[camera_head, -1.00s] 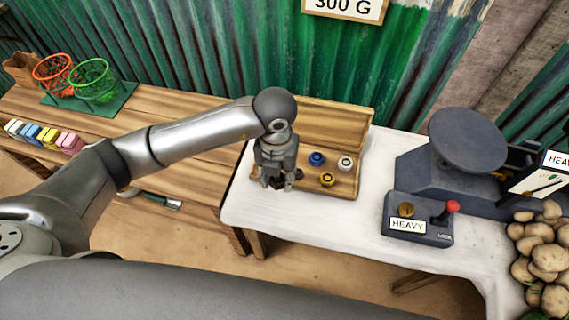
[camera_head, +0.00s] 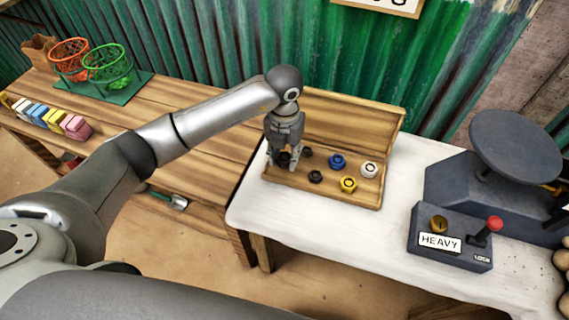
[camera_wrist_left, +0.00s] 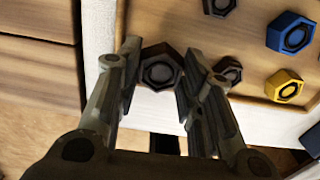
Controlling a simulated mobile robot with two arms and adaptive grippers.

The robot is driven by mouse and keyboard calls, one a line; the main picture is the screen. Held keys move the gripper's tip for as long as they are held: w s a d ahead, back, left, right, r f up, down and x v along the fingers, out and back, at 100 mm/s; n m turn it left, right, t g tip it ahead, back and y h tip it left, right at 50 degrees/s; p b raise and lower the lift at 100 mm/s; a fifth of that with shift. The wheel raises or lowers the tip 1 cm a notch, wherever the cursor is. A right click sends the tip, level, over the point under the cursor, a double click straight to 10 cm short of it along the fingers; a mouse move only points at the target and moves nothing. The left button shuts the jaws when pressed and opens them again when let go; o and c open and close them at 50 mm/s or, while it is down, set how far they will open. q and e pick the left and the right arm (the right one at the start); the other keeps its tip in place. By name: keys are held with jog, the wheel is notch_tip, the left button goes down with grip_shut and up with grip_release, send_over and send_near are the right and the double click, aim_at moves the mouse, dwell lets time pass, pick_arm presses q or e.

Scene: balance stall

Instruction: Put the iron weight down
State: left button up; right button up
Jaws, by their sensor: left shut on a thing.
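The iron weight is a dark hexagonal piece (camera_wrist_left: 157,68) between the fingertips of my left gripper (camera_wrist_left: 160,62) in the left wrist view. The gripper is shut on it. In the head view my left gripper (camera_head: 283,160) points down at the left end of an open wooden weight box (camera_head: 365,196). The iron weight (camera_head: 284,157) shows there only as a dark spot between the fingers. I cannot tell whether it touches the box floor. Two other dark weights (camera_head: 307,152) (camera_head: 316,176) stand in the box nearby. My right gripper is not in view.
Blue (camera_head: 337,161), yellow (camera_head: 348,184) and white (camera_head: 369,169) weights fill the box's right part. Its raised lid (camera_head: 345,120) stands behind. A scale (camera_head: 515,145) and a control box marked HEAVY (camera_head: 450,237) stand to the right. The white cloth (camera_head: 330,230) in front is clear.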

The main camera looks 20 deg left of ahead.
aim_at(285, 158)
pick_arm(q)
notch_tip(285, 158, down, 3)
jog(key=shift+r+b, duration=0.1)
jog(key=shift+b, duration=0.4)
jog(key=shift+r, duration=0.1)
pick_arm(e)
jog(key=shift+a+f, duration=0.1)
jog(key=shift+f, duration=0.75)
pick_arm(q)
jog(key=shift+s, duration=0.1)
jog(key=o, duration=0.8)
jog(key=shift+o, duration=0.2)
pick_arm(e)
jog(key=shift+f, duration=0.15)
pick_arm(q)
notch_tip(285, 158, up, 12)
jog(key=p, duration=0.8)
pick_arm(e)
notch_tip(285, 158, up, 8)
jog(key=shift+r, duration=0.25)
